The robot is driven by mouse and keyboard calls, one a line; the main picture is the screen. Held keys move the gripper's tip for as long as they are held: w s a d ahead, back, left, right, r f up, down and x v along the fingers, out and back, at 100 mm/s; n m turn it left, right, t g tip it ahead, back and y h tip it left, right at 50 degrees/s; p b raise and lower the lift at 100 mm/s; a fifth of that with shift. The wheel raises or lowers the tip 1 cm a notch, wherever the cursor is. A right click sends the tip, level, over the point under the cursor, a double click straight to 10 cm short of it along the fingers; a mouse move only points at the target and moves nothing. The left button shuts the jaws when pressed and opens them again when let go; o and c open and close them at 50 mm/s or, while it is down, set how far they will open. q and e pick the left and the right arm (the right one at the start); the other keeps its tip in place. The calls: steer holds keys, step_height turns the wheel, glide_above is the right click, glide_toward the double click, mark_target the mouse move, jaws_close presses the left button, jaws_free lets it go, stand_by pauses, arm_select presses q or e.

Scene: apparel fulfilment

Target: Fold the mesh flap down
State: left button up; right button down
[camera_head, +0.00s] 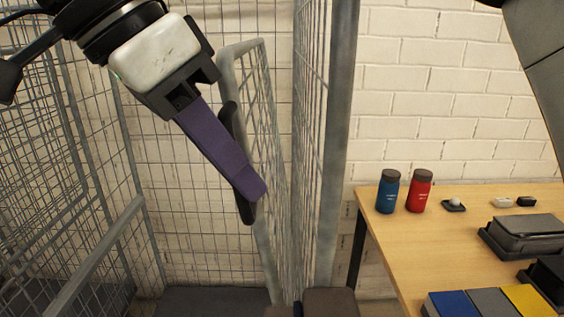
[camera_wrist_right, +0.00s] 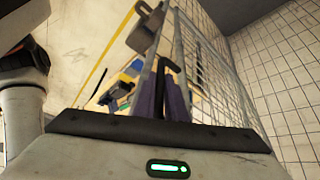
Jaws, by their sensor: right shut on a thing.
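The mesh flap (camera_head: 262,100) is a grey wire panel in a tubular frame, standing near upright at the picture's centre. A black handle (camera_head: 246,212) runs along its left edge. My right gripper (camera_head: 252,185), with purple fingers, reaches down from the upper left and is shut on the handle; the fingers hide its middle part. In the right wrist view the black handle (camera_wrist_right: 172,68) shows between the purple fingers, with the mesh flap (camera_wrist_right: 208,75) just right of them. My left gripper is not in view.
A wire cage wall (camera_head: 50,150) stands at left, and another mesh panel with a thick post (camera_head: 340,120) stands right of the flap.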

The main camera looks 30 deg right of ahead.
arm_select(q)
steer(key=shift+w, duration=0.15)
arm_select(e)
steer(key=shift+h, duration=0.4)
steer(key=shift+w+a+f, duration=0.2)
steer(key=shift+w+a, duration=0.35)
steer(key=shift+a, duration=0.4)
steer(key=shift+w+a+f, duration=0.15)
steer(key=shift+w+a, duration=0.4)
steer(key=shift+a, duration=0.35)
steer(key=c, duration=1.8)
jaws_free()
